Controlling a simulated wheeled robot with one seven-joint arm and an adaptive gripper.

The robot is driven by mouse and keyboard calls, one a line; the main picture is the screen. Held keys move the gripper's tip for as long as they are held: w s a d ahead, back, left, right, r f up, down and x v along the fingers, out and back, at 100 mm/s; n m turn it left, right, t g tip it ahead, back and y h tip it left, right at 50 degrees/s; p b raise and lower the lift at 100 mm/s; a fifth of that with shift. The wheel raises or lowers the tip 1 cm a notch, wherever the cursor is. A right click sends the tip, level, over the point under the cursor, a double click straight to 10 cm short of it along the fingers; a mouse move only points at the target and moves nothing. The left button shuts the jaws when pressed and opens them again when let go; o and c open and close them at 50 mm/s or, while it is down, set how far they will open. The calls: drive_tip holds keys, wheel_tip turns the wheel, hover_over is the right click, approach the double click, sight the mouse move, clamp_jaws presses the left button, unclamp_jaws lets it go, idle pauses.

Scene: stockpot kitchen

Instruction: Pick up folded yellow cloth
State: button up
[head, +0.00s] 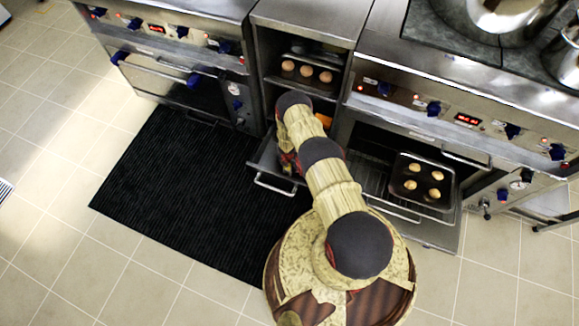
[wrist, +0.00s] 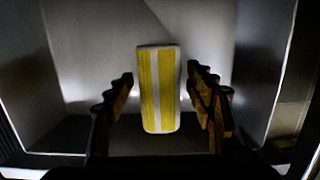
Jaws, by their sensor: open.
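The folded yellow cloth (wrist: 168,95) has a pale stripe down its middle. In the wrist view it lies lengthwise inside a grey metal drawer (wrist: 95,60). My gripper (wrist: 160,76) is open, with one finger on each side of the cloth. In the head view my arm reaches down to the open drawer (head: 268,158), and hides the gripper and the cloth.
The drawer walls stand close around my gripper. An open oven door with a tray of several round buns (head: 422,182) is to the right. Buns (head: 306,72) also sit on a shelf above. A black mat (head: 190,190) covers the floor at left. A stove with pots (head: 500,15) stands upper right.

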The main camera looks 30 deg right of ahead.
drive_tip(key=shift+c, duration=1)
drive_tip(key=c, duration=1.1)
drive_tip(key=shift+c, duration=0.5)
wheel_tip(320, 180, up, 10)
drive_tip(key=p, duration=0.6)
drive_tip(key=shift+r, duration=0.25)
drive_tip(key=o, duration=0.7)
clamp_jaws()
drive_tip(key=shift+p, duration=0.3)
